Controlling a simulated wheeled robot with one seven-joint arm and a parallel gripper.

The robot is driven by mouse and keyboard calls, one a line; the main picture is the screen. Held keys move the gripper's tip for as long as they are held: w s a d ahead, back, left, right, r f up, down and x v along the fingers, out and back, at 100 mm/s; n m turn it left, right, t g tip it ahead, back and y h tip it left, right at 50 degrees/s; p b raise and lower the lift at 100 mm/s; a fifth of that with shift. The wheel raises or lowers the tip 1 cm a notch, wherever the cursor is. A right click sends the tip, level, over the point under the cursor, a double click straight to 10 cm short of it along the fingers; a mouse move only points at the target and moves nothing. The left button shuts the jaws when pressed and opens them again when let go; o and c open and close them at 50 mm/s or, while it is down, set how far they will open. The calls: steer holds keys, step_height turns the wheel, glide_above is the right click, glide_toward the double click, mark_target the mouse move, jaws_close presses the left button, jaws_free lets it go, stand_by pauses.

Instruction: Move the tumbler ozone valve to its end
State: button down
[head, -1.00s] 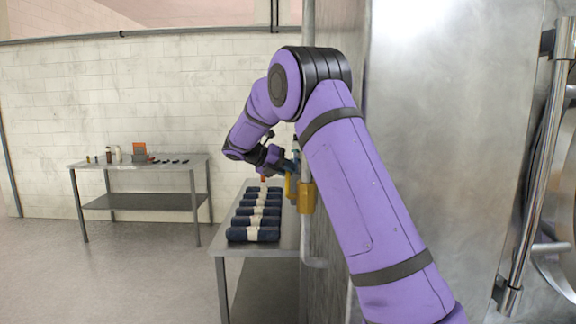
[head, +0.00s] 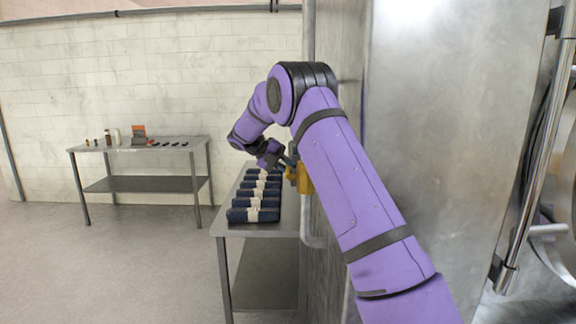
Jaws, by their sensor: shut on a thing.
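The ozone valve (head: 305,181) shows as a small yellow-brass body on a pipe at the left edge of the metal washer. My gripper (head: 289,161) is at the valve's upper left, shut on its handle. The handle is mostly hidden by the gripper, and its exact angle is hard to tell at this size. My purple arm reaches across the washer's front edge and covers part of the pipe.
A metal table (head: 222,225) with rolled dark towels (head: 253,215) stands just below and left of the valve. A second table (head: 75,149) with small items is against the back wall. The washer's steel side (head: 440,150) fills the right. Floor at left is clear.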

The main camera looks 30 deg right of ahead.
steer(key=shift+f, duration=0.1)
steer(key=c, duration=1.1)
jaws_free()
steer(key=shift+w+a, duration=0.1)
steer(key=v, duration=1)
steer(key=shift+w+a+r, duration=0.2)
steer(key=shift+a, duration=0.1)
